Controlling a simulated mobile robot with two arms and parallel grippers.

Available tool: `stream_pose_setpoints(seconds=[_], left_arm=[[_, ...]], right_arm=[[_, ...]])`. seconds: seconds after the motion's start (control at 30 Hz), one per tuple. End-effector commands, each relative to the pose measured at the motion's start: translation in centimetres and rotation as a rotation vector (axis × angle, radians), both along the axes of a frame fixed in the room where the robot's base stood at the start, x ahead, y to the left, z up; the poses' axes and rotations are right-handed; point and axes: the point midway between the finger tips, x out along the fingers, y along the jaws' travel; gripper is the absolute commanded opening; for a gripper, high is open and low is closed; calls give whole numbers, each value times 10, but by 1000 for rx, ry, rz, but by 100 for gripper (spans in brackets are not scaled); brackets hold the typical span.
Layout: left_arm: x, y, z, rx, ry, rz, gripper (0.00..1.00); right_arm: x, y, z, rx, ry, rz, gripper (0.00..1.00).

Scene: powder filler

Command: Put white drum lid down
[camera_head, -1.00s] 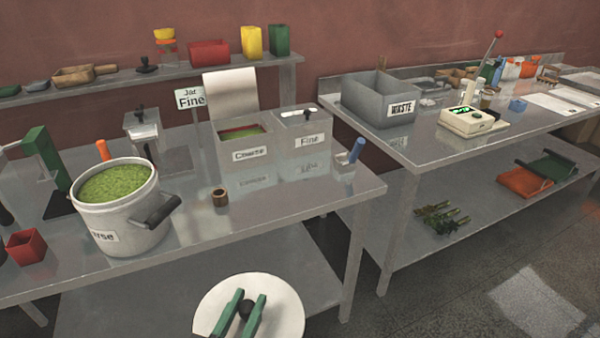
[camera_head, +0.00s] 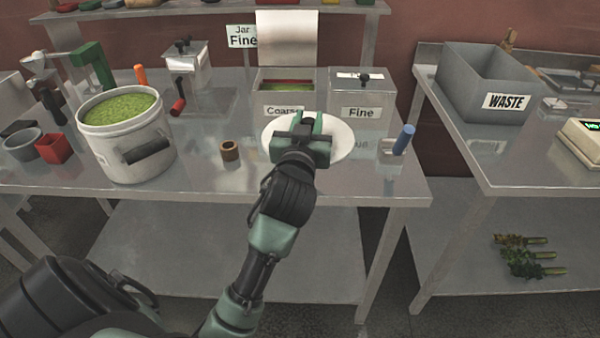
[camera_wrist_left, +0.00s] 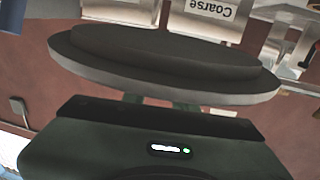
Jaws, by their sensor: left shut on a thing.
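The white drum lid (camera_head: 341,141) is a round white disc held by my left gripper (camera_head: 309,128). The gripper is shut on it, and its body hides the knob and the lid's middle. In the head view the lid appears over the table in front of the Coarse and Fine bins; I cannot tell whether it touches the tabletop. In the left wrist view the lid (camera_wrist_left: 160,62) fills the upper middle, shaded and edge-on. The white drum (camera_head: 124,135) stands uncovered at the left with green powder inside. My right gripper is not in view.
The Coarse bin (camera_head: 283,84) and the Fine bin (camera_head: 361,97) stand behind the lid. A small brown cup (camera_head: 230,151) is left of it, and a blue-handled tool (camera_head: 403,139) is right. The table's front strip (camera_head: 210,182) is clear. A grey WASTE bin (camera_head: 485,80) stands farther right.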

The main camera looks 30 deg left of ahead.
Motion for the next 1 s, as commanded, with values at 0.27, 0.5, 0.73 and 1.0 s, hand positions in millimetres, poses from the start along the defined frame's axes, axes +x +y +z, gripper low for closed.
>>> stream_pose_setpoints(seconds=[0.27, 0.5, 0.73, 1.0], left_arm=[[35, 43, 65, 0, -8, 107, 0], [39, 50, 60, 2, 4, 124, 0], [38, 50, -2, 3, 8, 124, 0], [38, 50, -64, 2, 3, 123, 0]], right_arm=[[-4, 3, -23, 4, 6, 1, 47], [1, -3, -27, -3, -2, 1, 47], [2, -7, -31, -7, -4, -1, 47], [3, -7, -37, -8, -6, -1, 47]])
